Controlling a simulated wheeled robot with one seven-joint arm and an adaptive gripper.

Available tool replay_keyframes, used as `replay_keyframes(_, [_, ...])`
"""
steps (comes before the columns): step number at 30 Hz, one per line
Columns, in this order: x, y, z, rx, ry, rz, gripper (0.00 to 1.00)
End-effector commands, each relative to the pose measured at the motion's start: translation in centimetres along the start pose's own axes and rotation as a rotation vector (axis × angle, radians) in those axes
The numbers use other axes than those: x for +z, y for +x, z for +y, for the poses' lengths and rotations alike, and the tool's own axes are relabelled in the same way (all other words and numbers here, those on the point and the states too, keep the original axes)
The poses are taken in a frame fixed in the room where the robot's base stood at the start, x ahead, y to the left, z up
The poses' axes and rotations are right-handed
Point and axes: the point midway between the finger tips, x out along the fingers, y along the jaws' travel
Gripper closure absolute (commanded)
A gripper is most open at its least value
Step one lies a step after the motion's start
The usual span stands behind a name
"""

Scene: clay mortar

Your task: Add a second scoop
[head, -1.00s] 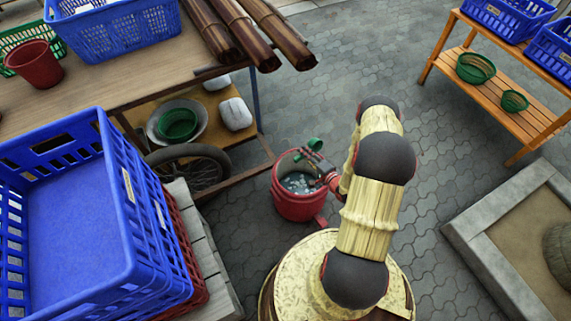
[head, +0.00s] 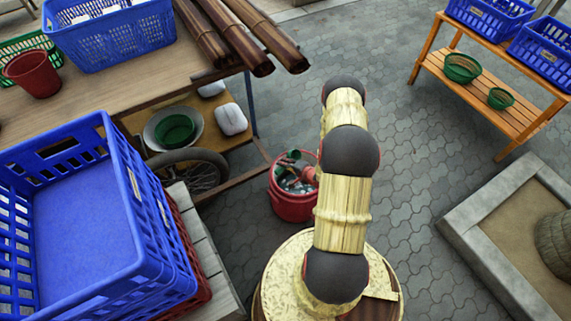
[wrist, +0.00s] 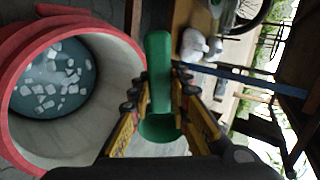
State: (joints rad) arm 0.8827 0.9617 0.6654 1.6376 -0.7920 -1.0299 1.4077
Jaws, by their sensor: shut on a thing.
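A red bucket (head: 292,208) stands on the paving in front of the arm. Small white chunks (wrist: 58,80) lie on its blue-grey bottom or liquid in the wrist view. My gripper (head: 296,172) is at the bucket's mouth in the head view, partly hidden by my arm. It is shut on a green scoop (wrist: 158,75), which also shows near the bucket's far rim in the head view (head: 291,156). In the wrist view the scoop appears beside the bucket's pale inner wall. I cannot tell whether the scoop holds anything.
A wooden cart (head: 100,85) stands left of the bucket, its wheel (head: 190,172) close by. Its lower shelf holds a green bowl (head: 175,130) in a grey basin. An orange bench (head: 480,85) stands right; paving between is clear.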

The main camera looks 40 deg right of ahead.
Motion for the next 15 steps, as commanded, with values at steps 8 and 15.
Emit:
replay_keyframes(8, [0.02, 0.34, -1.03, 0.265, -0.026, -0.002, 1.0])
replay_keyframes(15, [0.05, 0.76, -0.87, 0.479, -0.042, -0.002, 1.0])
